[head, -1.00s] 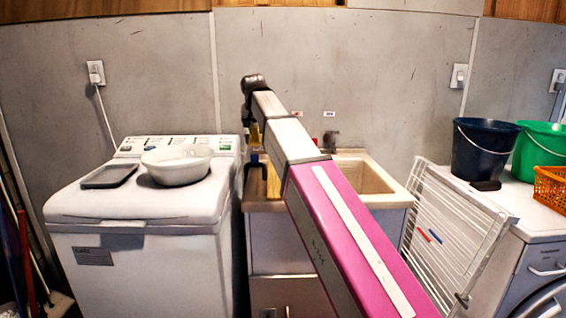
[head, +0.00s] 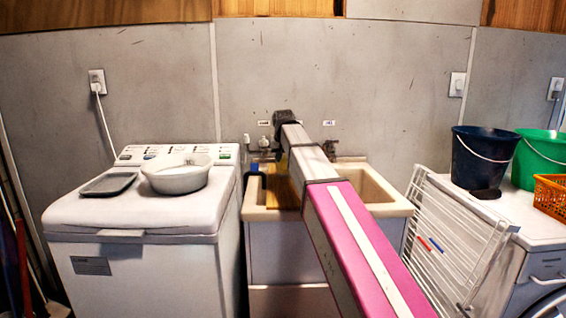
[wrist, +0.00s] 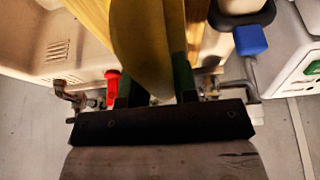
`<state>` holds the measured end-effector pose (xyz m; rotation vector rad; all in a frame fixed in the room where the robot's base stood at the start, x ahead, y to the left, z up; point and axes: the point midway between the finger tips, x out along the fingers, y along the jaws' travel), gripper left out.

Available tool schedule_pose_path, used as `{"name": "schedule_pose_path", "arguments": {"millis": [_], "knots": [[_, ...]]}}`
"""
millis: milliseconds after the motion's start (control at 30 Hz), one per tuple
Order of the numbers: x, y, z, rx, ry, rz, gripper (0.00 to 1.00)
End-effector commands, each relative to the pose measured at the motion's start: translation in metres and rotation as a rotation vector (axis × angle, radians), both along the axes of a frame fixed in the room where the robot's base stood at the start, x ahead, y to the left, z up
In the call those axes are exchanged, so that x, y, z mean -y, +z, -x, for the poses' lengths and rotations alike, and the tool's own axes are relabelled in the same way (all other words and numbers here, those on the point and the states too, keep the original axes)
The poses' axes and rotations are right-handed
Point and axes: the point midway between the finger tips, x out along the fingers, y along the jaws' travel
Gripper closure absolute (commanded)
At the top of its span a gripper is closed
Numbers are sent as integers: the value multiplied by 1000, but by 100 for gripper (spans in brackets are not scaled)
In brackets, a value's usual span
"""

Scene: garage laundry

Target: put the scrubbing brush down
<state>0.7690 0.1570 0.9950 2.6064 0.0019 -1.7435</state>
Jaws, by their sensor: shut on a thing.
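In the wrist view my gripper (wrist: 154,70) is shut on a long yellow thing, which I take to be the scrubbing brush (wrist: 145,30). Its green fingers are on either side of it, and its far end runs out of the picture. The brush is over a wooden board (wrist: 195,35) lying across the sink (wrist: 45,50); I cannot tell whether they touch. In the head view the board (head: 283,190) is at the left of the sink (head: 375,190), and my arm mostly hides the gripper and brush.
A red tap handle (wrist: 112,84) is close beside one finger. A blue-topped thing (wrist: 250,40) and a dark-based item (wrist: 240,17) are on the other side. The washer (head: 130,220) holds a white bowl (head: 178,178) and grey tray (head: 109,184). A white rack (head: 455,240) stands right of the sink.

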Motion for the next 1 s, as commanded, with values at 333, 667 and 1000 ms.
{"name": "schedule_pose_path", "arguments": {"millis": [333, 667, 1000], "knots": [[0, -17, 0, 1, 0, 0, 98], [0, -19, 0, 1, 0, 0, 47], [0, -10, 3, 3, 0, 0, 47]]}}
